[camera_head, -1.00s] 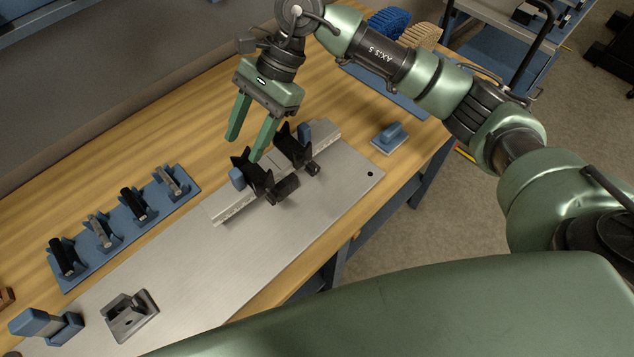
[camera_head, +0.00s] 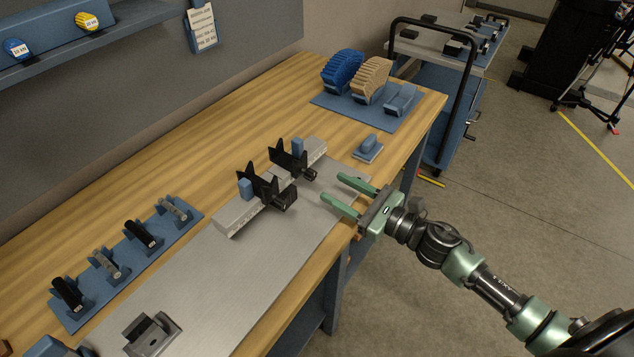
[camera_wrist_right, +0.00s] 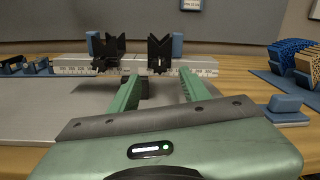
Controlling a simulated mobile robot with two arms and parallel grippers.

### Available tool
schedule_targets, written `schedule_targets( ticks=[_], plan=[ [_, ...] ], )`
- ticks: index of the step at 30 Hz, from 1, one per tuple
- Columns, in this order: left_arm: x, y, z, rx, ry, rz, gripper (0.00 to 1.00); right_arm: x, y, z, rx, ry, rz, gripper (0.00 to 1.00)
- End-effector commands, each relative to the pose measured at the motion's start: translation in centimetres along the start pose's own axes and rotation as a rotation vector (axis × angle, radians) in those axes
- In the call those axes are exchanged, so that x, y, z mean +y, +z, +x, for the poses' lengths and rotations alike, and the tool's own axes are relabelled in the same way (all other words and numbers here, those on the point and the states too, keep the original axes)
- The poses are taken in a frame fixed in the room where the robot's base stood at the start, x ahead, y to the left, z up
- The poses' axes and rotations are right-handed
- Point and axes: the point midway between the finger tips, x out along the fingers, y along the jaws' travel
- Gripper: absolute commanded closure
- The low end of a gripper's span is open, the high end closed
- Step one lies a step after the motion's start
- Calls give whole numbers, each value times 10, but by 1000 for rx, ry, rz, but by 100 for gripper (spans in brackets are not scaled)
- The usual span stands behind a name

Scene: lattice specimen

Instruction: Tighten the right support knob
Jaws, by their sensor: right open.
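Two black V-shaped supports stand on a pale scaled rail (camera_head: 232,217), and they also show in the right wrist view. The right support (camera_head: 288,160) has a dark knob (camera_head: 309,174) on its front side. The left support (camera_head: 257,184) has a larger-looking dark knob (camera_head: 284,200). My right gripper (camera_head: 332,187) is open and empty, its green fingers pointing left toward the right support's knob, apart from it. In the right wrist view the right support (camera_wrist_right: 160,48) stands beyond the gap between the fingertips (camera_wrist_right: 158,74). My left gripper is out of view.
The rail lies on a grey metal plate (camera_head: 250,275) on the wooden bench. A blue block on a small base (camera_head: 368,147) sits right of the rail. A blue rack (camera_head: 120,264) of dark and grey cylinders is at left. A cart (camera_head: 425,90) stands behind right.

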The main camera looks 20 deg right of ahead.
Motion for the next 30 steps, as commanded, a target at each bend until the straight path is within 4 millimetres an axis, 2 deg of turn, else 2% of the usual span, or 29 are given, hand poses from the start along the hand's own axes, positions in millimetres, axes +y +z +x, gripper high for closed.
schedule_targets(
  ticks=[6,12,17,24,29,30],
  plan=[
    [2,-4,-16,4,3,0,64,-1,6,36,-4,1,1,53],
    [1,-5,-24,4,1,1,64,1,4,63,-3,3,0,53],
    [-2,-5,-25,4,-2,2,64,2,2,71,-2,5,0,53],
    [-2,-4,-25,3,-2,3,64,2,2,72,-2,6,0,53],
    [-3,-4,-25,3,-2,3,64,2,2,71,-2,6,0,98],
    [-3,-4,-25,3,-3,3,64,2,2,71,-2,6,0,100]
  ],
)
